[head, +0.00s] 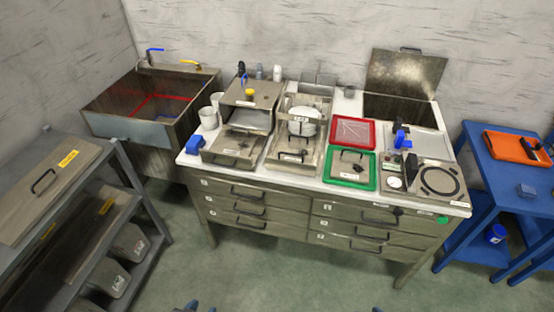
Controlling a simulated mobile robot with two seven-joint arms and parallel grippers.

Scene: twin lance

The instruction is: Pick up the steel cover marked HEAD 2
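Steel covers with bar handles show in several places, and their markings are too small to read for certain. A large flat steel cover (48,192) with a dark handle and a yellow label lies on top of the grey rack at the left. Another steel plate with a yellow label (85,235) lies on the shelf below it. I cannot tell which one is marked HEAD 2. Only small dark tips show at the bottom edge, perhaps of my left gripper (200,308) and my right gripper (378,309). Both are far from the covers, and their opening is not visible.
A steel workbench (300,205) with drawers holds steel boxes, a red tray (353,146), a green tray (330,180) and a round-plate device (439,181). A sink (140,130) stands behind left. A blue table (508,172) with an orange tray stands right. The front floor is clear.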

